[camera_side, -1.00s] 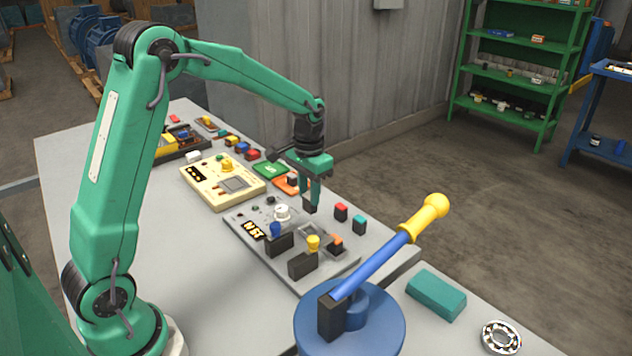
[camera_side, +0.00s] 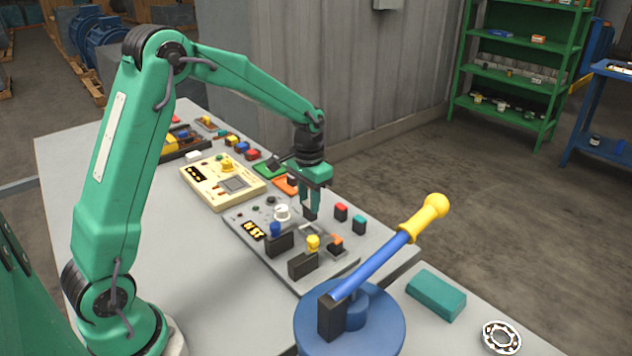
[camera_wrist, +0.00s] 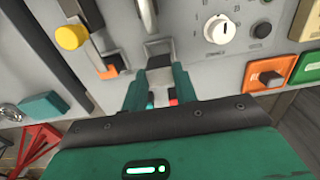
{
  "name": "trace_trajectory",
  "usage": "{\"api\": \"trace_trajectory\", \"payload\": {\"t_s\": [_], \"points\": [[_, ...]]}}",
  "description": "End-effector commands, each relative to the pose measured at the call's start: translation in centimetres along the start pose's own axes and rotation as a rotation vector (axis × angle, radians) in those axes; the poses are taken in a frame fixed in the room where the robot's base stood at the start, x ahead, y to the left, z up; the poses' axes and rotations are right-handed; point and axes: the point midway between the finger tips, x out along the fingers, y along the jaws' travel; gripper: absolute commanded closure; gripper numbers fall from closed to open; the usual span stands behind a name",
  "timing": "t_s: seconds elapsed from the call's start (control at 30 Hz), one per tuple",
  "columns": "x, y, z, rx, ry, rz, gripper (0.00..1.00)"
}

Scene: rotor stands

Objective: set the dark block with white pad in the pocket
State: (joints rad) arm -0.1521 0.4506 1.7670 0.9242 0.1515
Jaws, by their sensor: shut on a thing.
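My gripper (camera_side: 310,203) points down over the far part of the grey panel (camera_side: 244,228). Its green fingers are shut on a dark block (camera_side: 310,214) that shows below the fingertips. The pocket (camera_side: 309,231) is a framed recess in the panel, close below and in front of the block in the side view. I cannot tell whether the block touches the panel.
A white dial (camera_side: 282,211), a blue-knobbed switch (camera_side: 276,232), a yellow-knobbed switch (camera_side: 313,242) and an orange switch (camera_side: 336,243) stand up from the panel. A blue lever with yellow grip (camera_side: 423,217) rises in front.

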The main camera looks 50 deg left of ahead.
Motion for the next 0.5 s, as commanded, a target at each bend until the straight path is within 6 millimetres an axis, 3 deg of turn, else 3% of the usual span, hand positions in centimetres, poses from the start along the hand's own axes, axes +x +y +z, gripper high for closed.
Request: {"api": "trace_trajectory", "payload": {"t_s": [0.5], "points": [[0.49,0.02,-0.01,0.0,0.001,0.0,0.94]]}}
